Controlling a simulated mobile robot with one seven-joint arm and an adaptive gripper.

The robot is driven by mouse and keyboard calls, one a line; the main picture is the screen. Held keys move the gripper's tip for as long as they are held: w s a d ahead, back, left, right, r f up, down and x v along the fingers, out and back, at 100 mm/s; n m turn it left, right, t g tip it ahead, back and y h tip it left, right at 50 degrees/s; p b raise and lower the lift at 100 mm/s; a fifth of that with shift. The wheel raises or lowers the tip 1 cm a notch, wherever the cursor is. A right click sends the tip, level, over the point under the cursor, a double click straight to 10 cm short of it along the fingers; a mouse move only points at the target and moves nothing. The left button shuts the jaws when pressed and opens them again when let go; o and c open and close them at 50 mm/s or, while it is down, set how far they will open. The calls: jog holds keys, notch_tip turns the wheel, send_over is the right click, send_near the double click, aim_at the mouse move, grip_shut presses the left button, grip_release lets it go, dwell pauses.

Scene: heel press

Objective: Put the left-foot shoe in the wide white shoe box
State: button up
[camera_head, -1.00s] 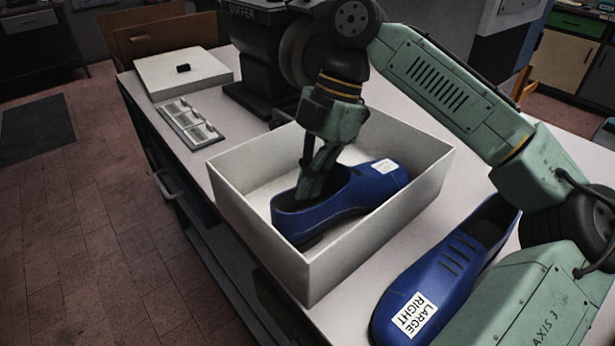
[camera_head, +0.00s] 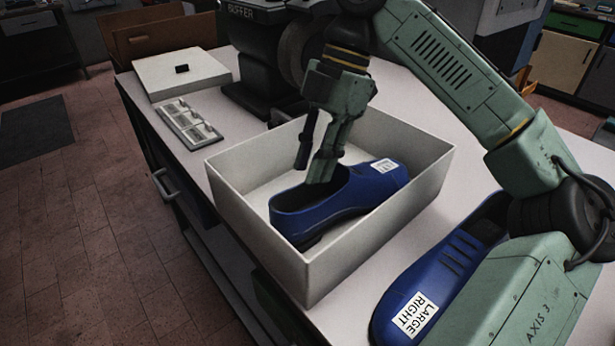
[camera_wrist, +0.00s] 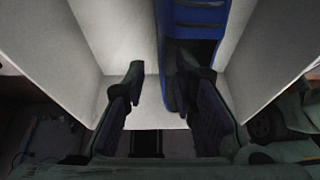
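A blue shoe (camera_head: 320,208) lies inside the wide white shoe box (camera_head: 290,262) on the bench. Its toe points to the back right, and its white label is too small to read surely. My gripper (camera_head: 312,170) is above the shoe's opening, with its fingers spread apart. One fingertip is at or just inside the shoe's opening; the other is beside it, over the box's interior. The wrist view shows the parted fingers (camera_wrist: 162,82), with the shoe (camera_wrist: 200,20) by the right finger. Another blue shoe (camera_head: 445,265), labelled LARGE RIGHT, lies outside the box at right.
A flat white box or lid (camera_head: 160,75) with a dark knob lies at the back left of the bench. A small tray (camera_head: 190,122) with pale pieces is in front of it. A dark buffer machine (camera_head: 255,60) stands behind the shoe box. My arm partly covers the right shoe.

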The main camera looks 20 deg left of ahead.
jog(key=p+v, duration=0.1)
jog(key=v, duration=0.7)
jog(key=shift+r, duration=0.25)
